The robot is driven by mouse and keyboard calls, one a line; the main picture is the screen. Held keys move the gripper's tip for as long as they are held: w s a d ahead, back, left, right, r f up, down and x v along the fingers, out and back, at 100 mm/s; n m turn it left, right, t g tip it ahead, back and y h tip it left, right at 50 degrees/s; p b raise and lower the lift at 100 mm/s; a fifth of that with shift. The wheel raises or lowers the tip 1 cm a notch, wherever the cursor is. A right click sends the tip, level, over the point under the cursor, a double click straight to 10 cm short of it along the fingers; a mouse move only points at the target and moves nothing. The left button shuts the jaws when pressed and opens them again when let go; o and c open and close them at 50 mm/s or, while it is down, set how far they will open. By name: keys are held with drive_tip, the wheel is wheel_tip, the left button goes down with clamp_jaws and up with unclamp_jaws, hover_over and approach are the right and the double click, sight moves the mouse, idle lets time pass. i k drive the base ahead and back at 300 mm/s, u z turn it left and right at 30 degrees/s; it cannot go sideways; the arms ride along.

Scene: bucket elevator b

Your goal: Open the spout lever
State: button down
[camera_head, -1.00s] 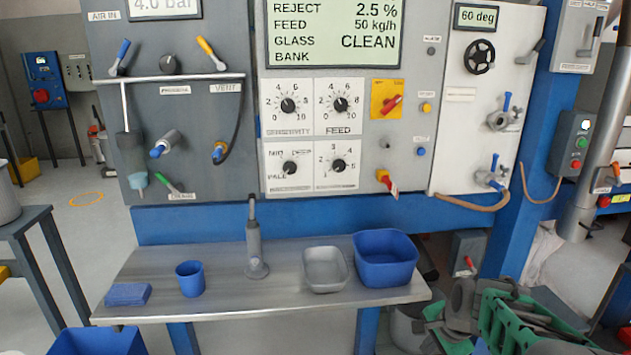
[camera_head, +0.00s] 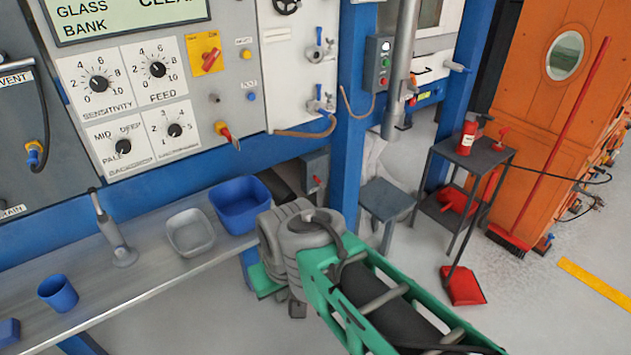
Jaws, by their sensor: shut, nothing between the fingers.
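A grey vertical spout pipe (camera_head: 402,62) comes down to the right of the blue post in the head view, ending in mid-air. A small orange-red lever (camera_head: 413,84) is at its side, partly hard to make out at this size. It looks like the spout lever, but I cannot read its position clearly. My folded green and grey arm (camera_head: 375,290) fills the lower middle, well below and in front of the pipe. I cannot make out my gripper or its fingers in the view.
A blue post (camera_head: 350,120) carries a button box (camera_head: 378,62). A grey stool (camera_head: 387,200) stands below the pipe. A dark stand (camera_head: 470,160) holds a red extinguisher (camera_head: 470,132). A steel bench (camera_head: 150,265) with a blue tub (camera_head: 240,203) is at left.

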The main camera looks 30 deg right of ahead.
sight(321, 183)
drive_tip(key=u, duration=2.7)
drive_tip(key=k, duration=0.95)
drive_tip(key=z, duration=1.9)
drive_tip(key=i, duration=0.5)
drive_tip(key=z, duration=0.05)
